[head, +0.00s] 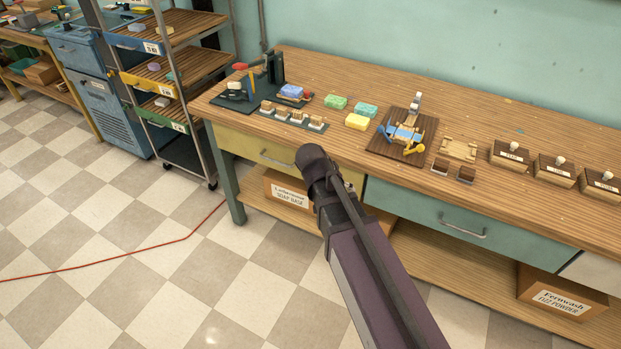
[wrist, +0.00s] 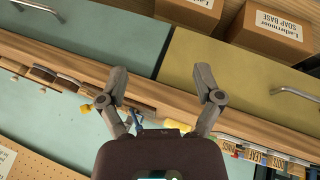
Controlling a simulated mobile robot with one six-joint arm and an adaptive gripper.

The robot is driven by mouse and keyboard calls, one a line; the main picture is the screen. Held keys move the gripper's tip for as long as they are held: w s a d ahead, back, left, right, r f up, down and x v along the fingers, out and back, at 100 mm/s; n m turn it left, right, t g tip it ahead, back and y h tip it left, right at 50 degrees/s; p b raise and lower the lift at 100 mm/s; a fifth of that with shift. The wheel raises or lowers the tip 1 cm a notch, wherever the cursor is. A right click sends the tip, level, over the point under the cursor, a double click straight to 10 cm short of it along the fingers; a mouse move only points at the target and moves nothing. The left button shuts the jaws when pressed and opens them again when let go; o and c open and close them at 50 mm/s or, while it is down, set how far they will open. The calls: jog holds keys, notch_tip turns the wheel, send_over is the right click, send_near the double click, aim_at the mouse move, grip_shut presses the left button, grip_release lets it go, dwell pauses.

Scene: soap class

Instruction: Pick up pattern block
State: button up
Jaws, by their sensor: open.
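My gripper (wrist: 160,84) is open and empty in the wrist view, its two fingers spread in front of the workbench edge. In the head view my arm reaches up to the bench front, and the fingers cannot be made out. Several small blocks could be the pattern block, and I cannot tell which. A row of small pale-topped blocks (head: 284,116) stands on a dark mat at the left. Two small brown blocks (head: 440,165) sit near the front edge. Larger wooden blocks with white knobs and labels (head: 509,156) stand at the right. My gripper touches none of them.
The bench (head: 330,70) also holds a blue-and-wood device on a brown board (head: 380,148), a yellow soap bar (head: 357,122) and green soap bars (head: 335,102). A teal drawer (head: 440,215) and a yellow drawer (head: 240,147) are below. A shelf rack (head: 160,60) stands left.

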jog(key=s+d+f+n+g+y, duration=0.1)
jog(key=s+d+y, duration=0.1)
jog(key=s+d, duration=0.2)
jog(key=s+d+f+n+g+y, duration=0.1)
jog(key=s+d+g+y, duration=0.1)
jog(key=d, duration=0.8)
jog(key=shift+s+d+f+y, duration=0.3)
jog(key=shift+s+y, duration=0.3)
jog(key=shift+s, duration=0.65)
jog(key=shift+a, duration=0.1)
jog(key=c, duration=0.3)
jog(key=shift+s, duration=0.1)
jog(key=shift+c, duration=0.4)
